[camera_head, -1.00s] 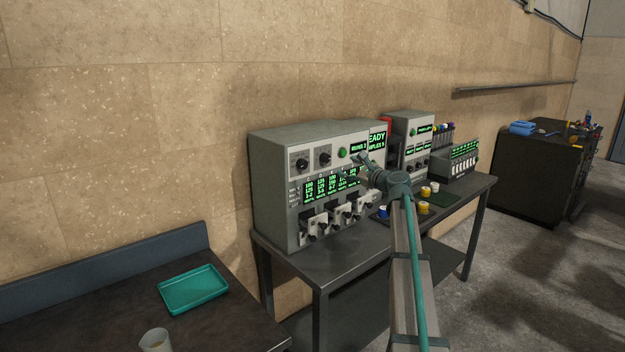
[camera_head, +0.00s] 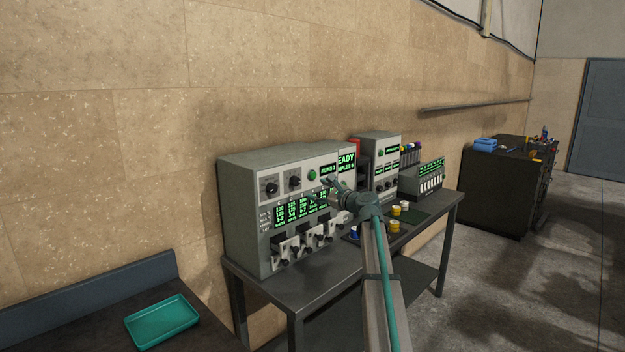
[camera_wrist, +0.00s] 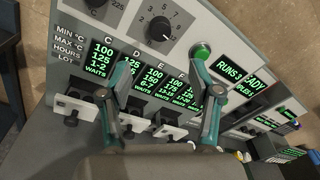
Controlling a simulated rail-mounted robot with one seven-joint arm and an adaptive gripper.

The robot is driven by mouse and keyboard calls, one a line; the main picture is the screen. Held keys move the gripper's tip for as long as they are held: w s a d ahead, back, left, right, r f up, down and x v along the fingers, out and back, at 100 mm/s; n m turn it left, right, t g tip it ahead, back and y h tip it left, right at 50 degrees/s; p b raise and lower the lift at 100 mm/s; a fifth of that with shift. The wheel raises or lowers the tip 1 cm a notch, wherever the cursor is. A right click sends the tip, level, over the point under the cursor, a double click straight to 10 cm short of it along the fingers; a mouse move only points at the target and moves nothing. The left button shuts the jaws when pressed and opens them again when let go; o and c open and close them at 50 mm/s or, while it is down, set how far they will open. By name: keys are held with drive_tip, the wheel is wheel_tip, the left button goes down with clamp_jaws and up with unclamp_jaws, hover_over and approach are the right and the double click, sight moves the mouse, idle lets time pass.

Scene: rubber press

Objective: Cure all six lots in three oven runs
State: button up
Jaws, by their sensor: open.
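The grey oven cabinet (camera_head: 240,200) stands on a dark bench. Its front carries two dials (camera_head: 270,187), a green button (camera_head: 312,175), a RUNS display (camera_head: 328,171) that seems to read 3, and a READY display (camera_head: 346,161). A green lot table (camera_wrist: 150,82) lists lots C, D, E, F and more, with WAITS under the columns I can read. Small drawers with black knobs (camera_wrist: 131,112) sit below it. My gripper (camera_wrist: 160,78) is open and empty in front of the panel, its fingers spread over the lot table and green button. In the head view my gripper (camera_head: 329,188) partly hides the panel.
More instruments (camera_head: 378,152) stand right of the oven, with a small display unit (camera_head: 428,175) beyond. Yellow and white pots (camera_head: 395,226) are on the bench near my arm. A teal tray (camera_head: 163,322) lies on the left table. A dark cabinet (camera_head: 495,190) stands at right.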

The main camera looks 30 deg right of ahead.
idle(0.3)
drive_tip(key=shift+c, duration=1.1)
drive_tip(key=shift+m+h, duration=0.3)
drive_tip(key=shift+m, duration=0.2)
drive_tip(key=d, duration=0.6)
drive_tip(key=shift+d+f, duration=0.25)
drive_tip(key=shift+d, duration=0.1)
drive_tip(key=c, duration=0.8)
drive_tip(key=d+m, duration=0.1)
drive_tip(key=d, duration=0.2)
drive_tip(key=d+m+y, duration=0.1)
drive_tip(key=d, duration=0.1)
drive_tip(key=shift+w+d+f+m+b, duration=0.1)
drive_tip(key=shift+w+d+m+b, duration=0.2)
drive_tip(key=shift+w+d, duration=0.1)
clamp_jaws()
drive_tip(key=shift+a+r+m+y, duration=0.1)
drive_tip(key=shift+a+m+y, duration=0.1)
drive_tip(key=shift+m+y, duration=0.35)
drive_tip(key=shift+a+r+m+y, duration=0.1)
drive_tip(key=shift+a+m+y, duration=0.15)
drive_tip(key=shift+m, duration=0.5)
